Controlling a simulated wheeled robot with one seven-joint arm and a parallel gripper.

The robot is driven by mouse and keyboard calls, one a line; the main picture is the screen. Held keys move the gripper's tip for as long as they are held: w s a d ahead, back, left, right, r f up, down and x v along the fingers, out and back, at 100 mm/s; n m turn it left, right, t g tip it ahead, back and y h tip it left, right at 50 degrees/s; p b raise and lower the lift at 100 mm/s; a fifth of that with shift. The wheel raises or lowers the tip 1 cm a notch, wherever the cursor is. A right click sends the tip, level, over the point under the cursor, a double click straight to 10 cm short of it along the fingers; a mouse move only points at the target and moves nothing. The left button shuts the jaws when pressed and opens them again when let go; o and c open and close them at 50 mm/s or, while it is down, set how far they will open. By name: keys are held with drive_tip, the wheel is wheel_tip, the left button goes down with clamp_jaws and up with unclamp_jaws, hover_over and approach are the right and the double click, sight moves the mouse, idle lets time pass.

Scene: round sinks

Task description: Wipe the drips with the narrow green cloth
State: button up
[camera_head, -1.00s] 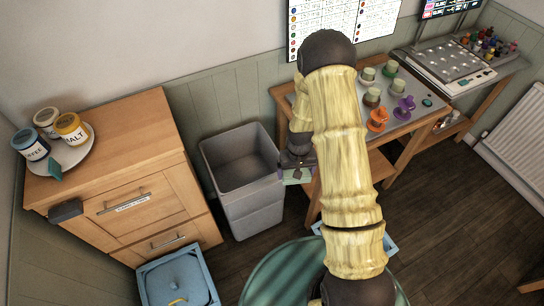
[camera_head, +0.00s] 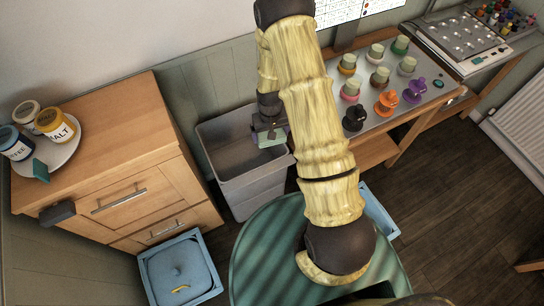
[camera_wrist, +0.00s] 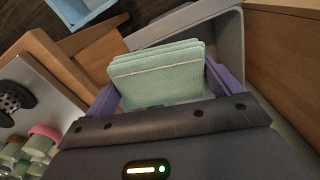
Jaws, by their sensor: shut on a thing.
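A pale green folded cloth (camera_wrist: 158,76) is between the two purple fingers of my gripper (camera_wrist: 162,84) in the wrist view. Its layered edge faces away from the palm. In the head view the cloth (camera_head: 270,139) hangs small at the end of my arm, and my gripper (camera_head: 269,133) is shut on it. Gripper and cloth appear over the right part of the grey bin's opening; their height above it is hard to tell. I see no drips and no sink in either view.
The open grey bin (camera_head: 252,190) stands between a wooden cabinet (camera_head: 105,140) with jars on a tray and a workbench with coloured knobbed tools (camera_head: 387,101). A blue lidded box (camera_head: 180,268) sits on the floor. Open floor (camera_head: 450,190) lies at right.

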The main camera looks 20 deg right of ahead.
wheel_tip(320, 180, down, 15)
drive_tip(key=s+m+b, duration=0.2)
drive_tip(key=m+b, duration=0.4)
drive_tip(key=b, duration=1.3)
drive_tip(key=shift+d+m, duration=0.35)
drive_tip(key=shift+m, duration=0.05)
drive_tip(key=shift+s+r, duration=0.1)
drive_tip(key=shift+r, duration=0.05)
